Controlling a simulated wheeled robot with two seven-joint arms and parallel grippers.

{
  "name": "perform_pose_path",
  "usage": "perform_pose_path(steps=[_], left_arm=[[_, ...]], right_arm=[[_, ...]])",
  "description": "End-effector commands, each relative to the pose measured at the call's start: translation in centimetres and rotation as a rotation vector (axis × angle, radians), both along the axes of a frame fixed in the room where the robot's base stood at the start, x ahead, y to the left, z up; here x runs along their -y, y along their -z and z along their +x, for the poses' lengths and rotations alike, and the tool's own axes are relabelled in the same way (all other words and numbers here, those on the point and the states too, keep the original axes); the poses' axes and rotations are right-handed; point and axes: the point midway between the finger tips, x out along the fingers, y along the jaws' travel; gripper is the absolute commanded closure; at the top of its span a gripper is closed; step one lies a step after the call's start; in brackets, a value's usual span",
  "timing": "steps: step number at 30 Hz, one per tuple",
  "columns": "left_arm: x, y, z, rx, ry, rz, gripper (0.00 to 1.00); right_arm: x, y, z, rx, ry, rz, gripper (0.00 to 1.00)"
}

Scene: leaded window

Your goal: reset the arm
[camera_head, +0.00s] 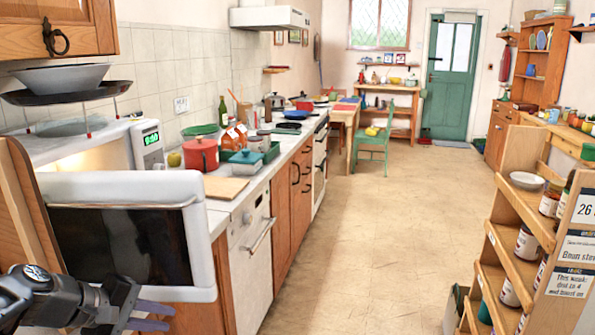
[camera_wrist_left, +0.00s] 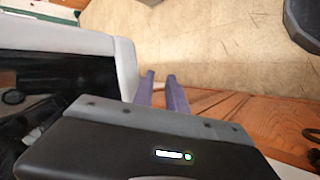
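My left arm comes in at the lower left of the head view. Its gripper (camera_head: 168,317) is just below the lower edge of the open microwave door (camera_head: 205,250). In the left wrist view, the two purple fingers (camera_wrist_left: 161,76) stand a little apart with nothing between them. The white and black door (camera_wrist_left: 125,68) is left of the fingers there; whether they touch it cannot be told. The microwave (camera_head: 148,140) stands on the counter with a lit interior and green digits. My right gripper is not in view.
Pans sit on a rack (camera_head: 70,95) above the microwave. The counter holds a red pot (camera_head: 201,155) and a green dish (camera_head: 246,160). A wooden shelf (camera_head: 525,210) with jars stands at the right. The floor (camera_head: 365,220) between is clear.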

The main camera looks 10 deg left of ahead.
Motion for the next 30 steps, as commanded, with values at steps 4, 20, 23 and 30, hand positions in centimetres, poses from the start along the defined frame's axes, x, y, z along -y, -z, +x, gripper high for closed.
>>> perform_pose_path(steps=[4, 20, 23, 30], left_arm=[[3.0, 12.4, 2.0, -0.183, 0.091, 0.141, 0.82], [20.0, 43.0, -11.6, -0.408, 0.703, 0.414, 0.82], [22.8, 44.8, -14.7, -0.395, 0.783, 0.405, 0.82], [28.1, 44.2, -19.3, -0.331, 0.922, 0.379, 0.82]], right_arm=[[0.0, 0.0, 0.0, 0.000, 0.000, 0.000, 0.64], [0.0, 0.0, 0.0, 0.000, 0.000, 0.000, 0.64], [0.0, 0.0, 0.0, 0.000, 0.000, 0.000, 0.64], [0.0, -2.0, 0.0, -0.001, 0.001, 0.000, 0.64]])
